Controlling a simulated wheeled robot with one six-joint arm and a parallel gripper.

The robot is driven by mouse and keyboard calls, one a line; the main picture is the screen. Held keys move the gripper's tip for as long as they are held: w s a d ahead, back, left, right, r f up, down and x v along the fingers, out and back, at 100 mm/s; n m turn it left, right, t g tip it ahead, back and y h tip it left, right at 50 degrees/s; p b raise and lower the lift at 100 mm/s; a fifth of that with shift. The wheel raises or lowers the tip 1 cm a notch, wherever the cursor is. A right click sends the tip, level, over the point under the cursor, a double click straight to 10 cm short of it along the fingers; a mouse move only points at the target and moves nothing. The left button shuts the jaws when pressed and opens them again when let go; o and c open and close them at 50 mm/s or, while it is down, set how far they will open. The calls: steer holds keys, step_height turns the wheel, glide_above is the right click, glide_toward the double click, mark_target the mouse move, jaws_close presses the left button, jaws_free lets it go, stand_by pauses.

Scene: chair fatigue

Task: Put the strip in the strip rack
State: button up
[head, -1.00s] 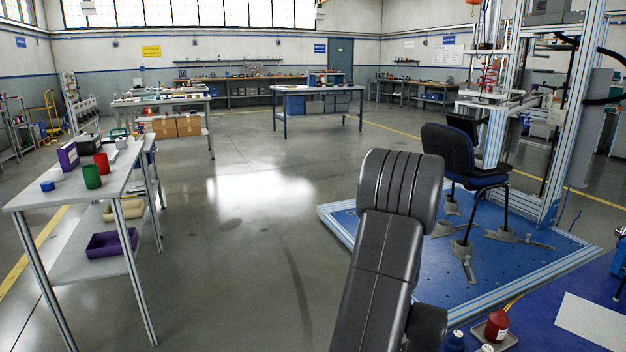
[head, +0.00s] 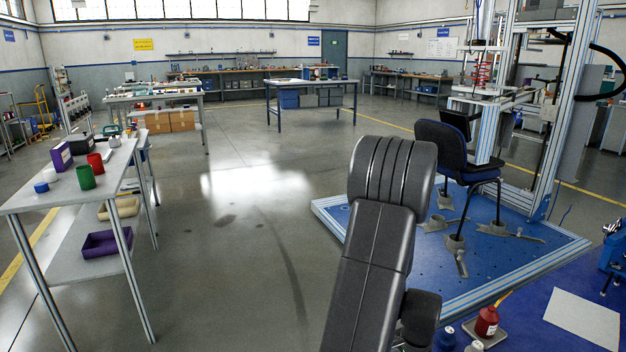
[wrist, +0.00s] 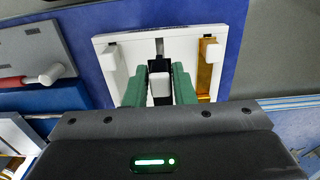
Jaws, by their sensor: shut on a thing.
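My gripper (wrist: 159,90) shows in the wrist view with two green fingers closed on a dark strip (wrist: 159,66). A white block face lies between the fingers; I cannot tell whether it belongs to the strip or to the board behind. The white board (wrist: 132,50), apparently the strip rack, stands just beyond the fingertips against a blue surface. It has a white peg at its left, and a gold strip (wrist: 206,72) hangs at its right peg, apart from the fingers. In the head view, my arm hides the gripper, and I cannot make out the rack.
In the wrist view, a grey fixture (wrist: 35,48) with a red rod stands left of the board. In the head view, a chair (head: 447,150) stands on a blue test platform (head: 465,255). A red bottle (head: 487,321) and white sheet (head: 583,316) are on the blue bench at right.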

steer(key=shift+f, duration=0.1)
steer(key=shift+f+b, duration=1.6)
steer(key=shift+f, duration=0.35)
steer(key=shift+f+b, duration=0.9)
steer(key=shift+f, duration=0.15)
steer(key=o, duration=1)
steer(key=shift+r, duration=0.1)
step_height(320, 180, up, 14)
steer(key=p, duration=0.4)
steer(key=shift+f, duration=0.2)
step_height(320, 180, down, 14)
steer(key=b, duration=0.4)
steer(key=shift+r, duration=0.4)
